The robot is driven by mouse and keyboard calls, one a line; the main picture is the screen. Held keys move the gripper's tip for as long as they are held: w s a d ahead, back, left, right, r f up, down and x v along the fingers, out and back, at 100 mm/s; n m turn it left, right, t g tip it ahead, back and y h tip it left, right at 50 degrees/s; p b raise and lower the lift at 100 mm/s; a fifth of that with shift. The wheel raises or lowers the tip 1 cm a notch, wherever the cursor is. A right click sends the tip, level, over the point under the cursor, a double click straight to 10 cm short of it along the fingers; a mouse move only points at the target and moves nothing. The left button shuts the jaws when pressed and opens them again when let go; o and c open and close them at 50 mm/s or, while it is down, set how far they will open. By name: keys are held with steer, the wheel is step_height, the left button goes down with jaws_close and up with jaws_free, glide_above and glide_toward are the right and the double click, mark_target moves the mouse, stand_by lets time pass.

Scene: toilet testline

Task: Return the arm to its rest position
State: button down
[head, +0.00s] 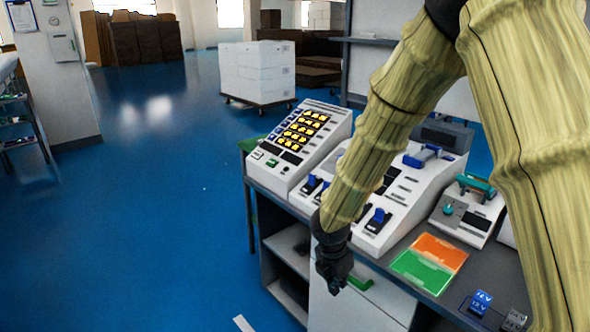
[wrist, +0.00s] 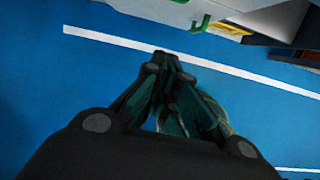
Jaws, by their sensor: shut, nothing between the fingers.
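My gripper (head: 334,272) hangs at the end of my arm, in front of the near edge of the workbench in the head view. It points downward and holds nothing. In the wrist view my gripper (wrist: 165,62) has its dark fingers brought together, with blue floor beyond them. My arm, with a pale, wood-like surface, reaches in from the upper right of the head view and hides part of the bench equipment.
The workbench (head: 395,285) carries a white console with yellow buttons (head: 306,130), further test units, and an orange-and-green mat (head: 430,262). Small blue blocks (head: 481,302) lie at the lower right. White boxes (head: 257,72) stand on a cart behind. Blue floor (head: 150,220) is clear on the left.

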steer(key=s+f+m+g+y+p, duration=0.2)
steer(key=s+f+m+y+p, duration=0.15)
steer(key=s+f+m, duration=1.15)
steer(key=s+d+f+m, duration=0.2)
steer(key=s+m, duration=0.1)
steer(key=s, duration=0.3)
steer(key=s+d+f+m+h+p, duration=0.1)
steer(key=s+d+f+m, duration=0.2)
steer(key=s, duration=0.4)
steer(key=s+d+f+m+p, duration=0.1)
steer(key=s+d+f+m, duration=0.1)
steer(key=s, duration=0.5)
steer(key=shift+d+f+m+h, duration=0.35)
steer(key=shift+d+m, duration=0.25)
steer(key=shift+m, duration=0.6)
steer(key=shift+s, duration=0.1)
